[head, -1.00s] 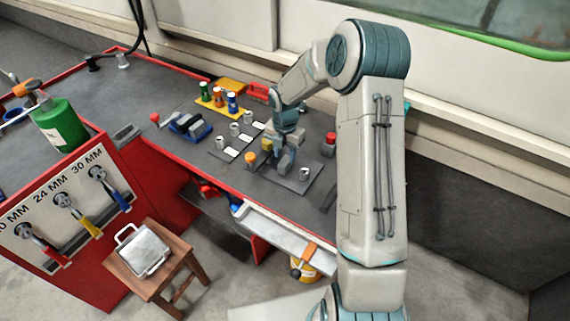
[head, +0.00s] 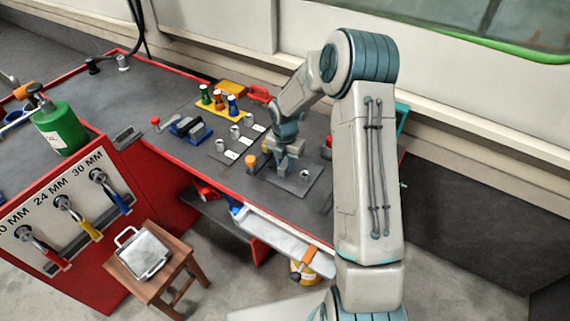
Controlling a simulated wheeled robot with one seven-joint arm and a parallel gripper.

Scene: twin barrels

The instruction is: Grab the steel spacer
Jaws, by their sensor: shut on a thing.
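My gripper (head: 281,170) points down at the dark grey plate (head: 306,190) near the front edge of the workbench. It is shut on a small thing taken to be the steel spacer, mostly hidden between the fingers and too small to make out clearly. A short grey metal cylinder (head: 304,177) stands on the same plate, just right of the fingers. Several similar grey cylinders stand to the left on small dark plates with white labels, such as one cylinder (head: 220,145) nearest the front edge.
An orange-topped cylinder (head: 251,160) stands close left of my gripper. A yellow rack (head: 230,112) with green, orange and blue bottles is farther back. A red thing (head: 327,146) is partly hidden by my arm. A stool (head: 160,275) stands before the bench.

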